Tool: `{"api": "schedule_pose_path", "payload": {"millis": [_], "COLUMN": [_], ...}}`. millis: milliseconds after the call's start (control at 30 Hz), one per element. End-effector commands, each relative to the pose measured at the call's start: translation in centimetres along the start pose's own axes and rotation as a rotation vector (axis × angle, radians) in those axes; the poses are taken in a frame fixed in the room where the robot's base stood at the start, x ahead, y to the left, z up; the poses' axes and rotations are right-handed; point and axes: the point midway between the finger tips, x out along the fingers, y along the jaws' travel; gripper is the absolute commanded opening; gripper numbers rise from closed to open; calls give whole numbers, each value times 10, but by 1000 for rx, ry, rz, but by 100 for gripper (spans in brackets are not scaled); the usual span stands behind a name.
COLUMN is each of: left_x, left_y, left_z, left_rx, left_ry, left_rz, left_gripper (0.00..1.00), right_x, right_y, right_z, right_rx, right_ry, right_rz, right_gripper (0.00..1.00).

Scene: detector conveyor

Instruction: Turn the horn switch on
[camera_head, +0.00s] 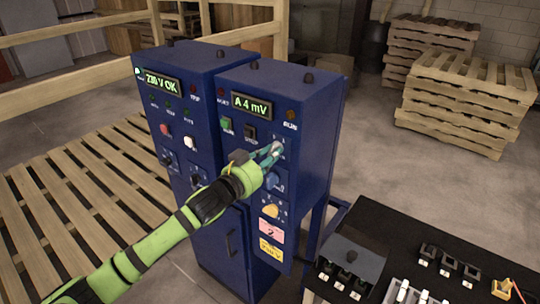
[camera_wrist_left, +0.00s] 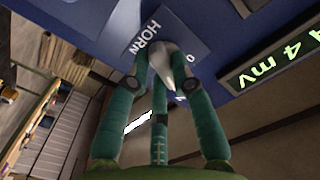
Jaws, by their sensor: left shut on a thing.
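The horn switch is a pale grey knob on a blue plate lettered HORN (camera_wrist_left: 150,38), on the front of the right blue cabinet (camera_head: 312,130). The knob (camera_wrist_left: 165,60) sits between the green fingers of my left gripper (camera_wrist_left: 163,85) in the left wrist view. In the head view my left gripper (camera_head: 268,157) reaches the upper right of the panel, shut on the knob (camera_head: 277,146). A 0 mark shows beside the knob; the fingers partly hide the rest, so I cannot tell its exact setting. My right gripper is not in view.
A green display (camera_head: 252,105) reads A 4 mV above. A second blue cabinet (camera_head: 160,85) stands left. A black table (camera_head: 400,250) with small parts is at the right.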

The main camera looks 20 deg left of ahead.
Motion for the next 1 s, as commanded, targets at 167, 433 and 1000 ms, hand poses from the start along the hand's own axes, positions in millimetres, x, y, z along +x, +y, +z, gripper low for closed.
{"api": "schedule_pose_path", "payload": {"millis": [167,433,1000], "left_x": [0,0,0], "left_y": [-1,-1,-1], "left_z": [0,0,0], "left_rx": [89,151,160], "left_ry": [0,1,1], "left_rz": [0,0,-1], "left_gripper": [0,0,48], "right_x": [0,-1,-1], "right_y": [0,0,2], "right_z": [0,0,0], "right_rx": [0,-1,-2], "right_ry": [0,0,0], "right_rz": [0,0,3], "right_gripper": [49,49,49]}}
